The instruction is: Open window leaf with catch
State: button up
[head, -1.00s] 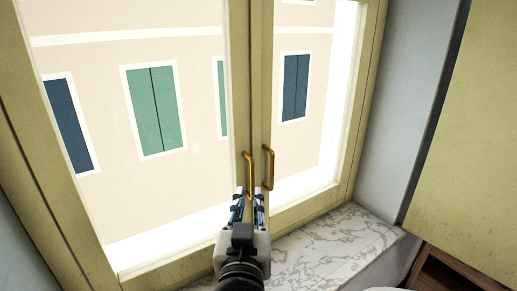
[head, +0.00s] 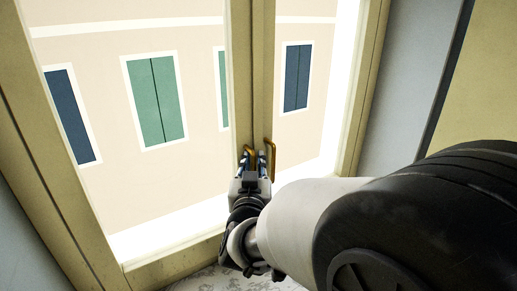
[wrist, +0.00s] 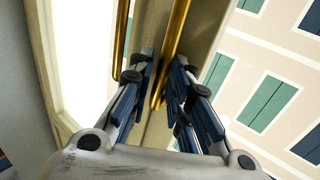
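The window has two pale yellow leaves; the left leaf's frame (head: 240,80) and the right leaf's frame (head: 263,80) meet in the middle. A brass handle (head: 248,149) is on the left leaf, partly hidden by my gripper. A second brass handle (head: 272,146) is on the right leaf. My gripper (head: 256,159) is at the handles. In the wrist view my gripper (wrist: 164,62) has its fingertips apart on either side of one brass handle (wrist: 178,32); firm contact is not clear. The other handle (wrist: 122,38) is outside the fingers. The leaves look closed. I cannot make out a separate catch.
My arm covers the lower right of the head view. A bit of marble sill (head: 220,280) shows below the window. A grey wall (head: 405,80) and a yellow panel (head: 485,90) stand at the right. Shuttered facades show through the glass.

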jog(key=shift+c, duration=0.4)
grip_shut()
jog(key=shift+d, duration=0.1)
